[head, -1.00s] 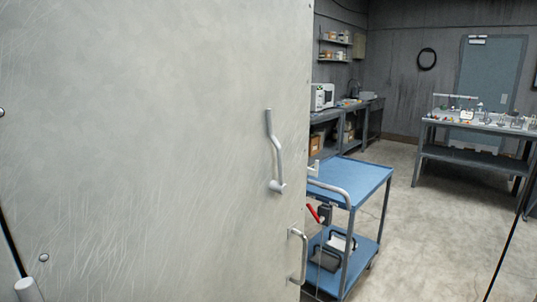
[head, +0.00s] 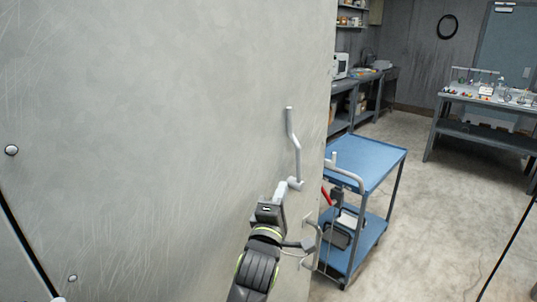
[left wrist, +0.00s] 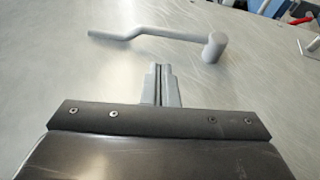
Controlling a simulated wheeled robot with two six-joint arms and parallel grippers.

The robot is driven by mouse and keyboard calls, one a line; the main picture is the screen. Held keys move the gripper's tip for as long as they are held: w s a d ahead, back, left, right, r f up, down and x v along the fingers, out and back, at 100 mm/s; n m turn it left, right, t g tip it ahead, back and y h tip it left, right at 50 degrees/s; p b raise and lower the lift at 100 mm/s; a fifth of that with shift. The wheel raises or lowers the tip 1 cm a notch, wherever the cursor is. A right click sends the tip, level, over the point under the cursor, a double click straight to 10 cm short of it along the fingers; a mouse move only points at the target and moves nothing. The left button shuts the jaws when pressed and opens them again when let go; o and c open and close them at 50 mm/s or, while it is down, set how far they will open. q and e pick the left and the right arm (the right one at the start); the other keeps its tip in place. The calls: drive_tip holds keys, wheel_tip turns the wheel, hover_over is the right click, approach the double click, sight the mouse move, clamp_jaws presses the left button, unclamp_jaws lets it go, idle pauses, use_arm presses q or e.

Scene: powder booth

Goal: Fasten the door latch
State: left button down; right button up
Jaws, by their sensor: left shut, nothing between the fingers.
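The door (head: 170,130) is a large pale grey scratched panel filling the left of the head view. Its latch is a grey cranked lever (head: 292,140) near the door's right edge. The lever points up from a round hub at its lower end. In the left wrist view the lever (left wrist: 165,34) lies across the picture, with its hub (left wrist: 213,48) to the right. My left gripper (head: 280,190) is just below and left of the hub. Its fingers (left wrist: 161,72) are shut and empty, and appear apart from the lever. My right gripper is not in view.
A D-shaped pull handle (head: 305,240) sits below the latch, close to my left gripper. A blue cart (head: 372,158) stands just beyond the door's edge. A workbench (head: 480,105) is at the back right. The floor (head: 430,230) right of the cart is clear.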

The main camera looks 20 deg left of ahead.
use_arm(q)
drive_tip(key=shift+n+t+y, duration=0.4)
drive_tip(key=shift+n, duration=0.2)
drive_tip(key=shift+w+a+r+p, duration=0.3)
drive_tip(key=shift+w+r+p, duration=0.25)
drive_tip(key=shift+w+r, duration=0.75)
drive_tip(key=shift+w+a+r+p, duration=0.45)
drive_tip(key=shift+w+r, duration=0.5)
drive_tip(key=shift+w, duration=0.5)
drive_tip(key=shift+w+a+r+p, duration=0.2)
drive_tip(key=shift+w+r+p, duration=0.4)
drive_tip(key=shift+w+r, duration=0.7)
drive_tip(key=shift+w, duration=0.2)
